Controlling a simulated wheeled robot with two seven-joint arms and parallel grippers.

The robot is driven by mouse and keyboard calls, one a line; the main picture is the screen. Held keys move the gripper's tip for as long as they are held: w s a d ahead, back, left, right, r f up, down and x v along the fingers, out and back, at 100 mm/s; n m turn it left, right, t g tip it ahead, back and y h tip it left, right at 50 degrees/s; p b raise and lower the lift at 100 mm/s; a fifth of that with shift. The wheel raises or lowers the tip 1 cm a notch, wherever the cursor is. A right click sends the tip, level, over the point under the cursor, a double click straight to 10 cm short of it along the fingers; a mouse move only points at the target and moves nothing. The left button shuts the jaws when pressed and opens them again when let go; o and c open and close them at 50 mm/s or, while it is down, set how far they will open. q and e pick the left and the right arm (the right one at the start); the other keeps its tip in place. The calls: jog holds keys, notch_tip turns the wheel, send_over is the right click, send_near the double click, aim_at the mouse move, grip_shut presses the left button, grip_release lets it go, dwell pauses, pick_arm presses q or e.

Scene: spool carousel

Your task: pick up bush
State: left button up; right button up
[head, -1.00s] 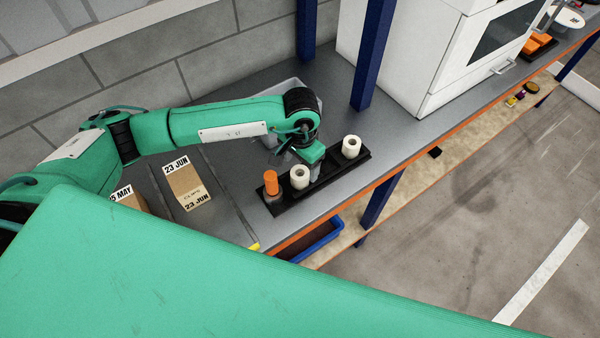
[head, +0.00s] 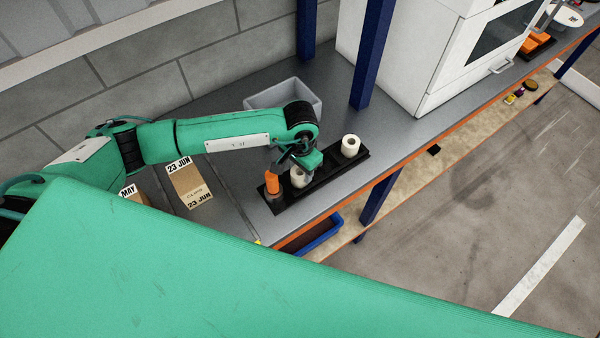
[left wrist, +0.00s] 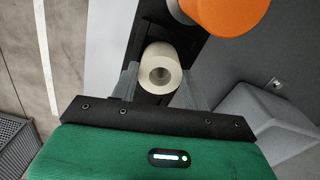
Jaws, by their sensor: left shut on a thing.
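I cannot tell whether the held bush touches the rack. My right gripper is not in view.
An orange cylinder (head: 272,182) stands at the rack's near end and is close in the left wrist view (left wrist: 228,10). A grey bin (head: 285,97) is behind the arm. Cardboard boxes (head: 188,184) lie left. Blue posts (head: 370,60) and a white machine (head: 410,55) stand behind.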

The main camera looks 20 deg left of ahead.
pick_arm(q)
jog(key=shift+r, duration=0.15)
jog(key=shift+r+b, duration=0.3)
notch_tip(320, 180, up, 19)
jog(key=b, duration=0.7)
